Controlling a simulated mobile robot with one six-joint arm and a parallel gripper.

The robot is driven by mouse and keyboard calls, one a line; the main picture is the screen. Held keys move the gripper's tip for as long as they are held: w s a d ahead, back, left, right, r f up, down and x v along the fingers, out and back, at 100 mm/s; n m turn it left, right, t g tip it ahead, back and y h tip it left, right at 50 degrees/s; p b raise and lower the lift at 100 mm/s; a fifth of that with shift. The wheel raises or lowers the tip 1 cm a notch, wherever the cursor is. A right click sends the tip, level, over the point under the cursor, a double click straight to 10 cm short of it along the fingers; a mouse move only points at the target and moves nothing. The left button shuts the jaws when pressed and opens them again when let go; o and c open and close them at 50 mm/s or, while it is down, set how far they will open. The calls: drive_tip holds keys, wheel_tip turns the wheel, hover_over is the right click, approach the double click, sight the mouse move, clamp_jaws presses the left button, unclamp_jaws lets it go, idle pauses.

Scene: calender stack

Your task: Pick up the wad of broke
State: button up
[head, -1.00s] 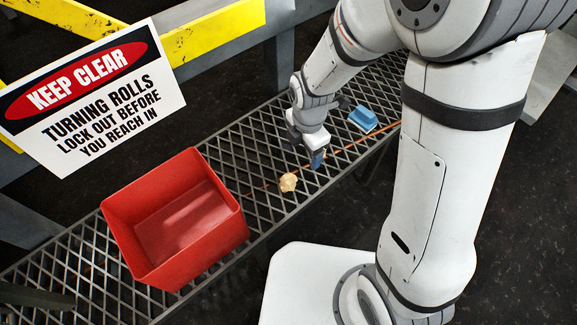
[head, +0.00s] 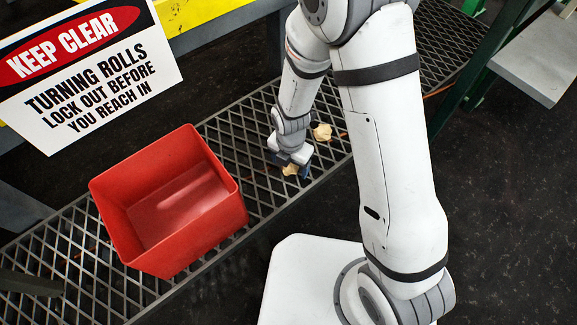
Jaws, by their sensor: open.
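Two crumpled tan wads of broke lie on the grey metal grating in the head view. One wad (head: 290,169) is directly under my gripper (head: 290,165) and partly hidden by it. The other wad (head: 322,132) lies farther back, just right of my wrist. My gripper points down and is open, its dark blue fingers low at the near wad. I cannot tell whether the fingers touch the wad.
An open, empty red bin (head: 170,215) stands on the grating (head: 235,130) to the left. A "KEEP CLEAR" sign (head: 85,70) hangs on a yellow rail at upper left. A green post (head: 465,85) and a grey ledge (head: 550,60) are at right.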

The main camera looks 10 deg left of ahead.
drive_tip(key=c, duration=1)
drive_tip(key=shift+r, duration=0.1)
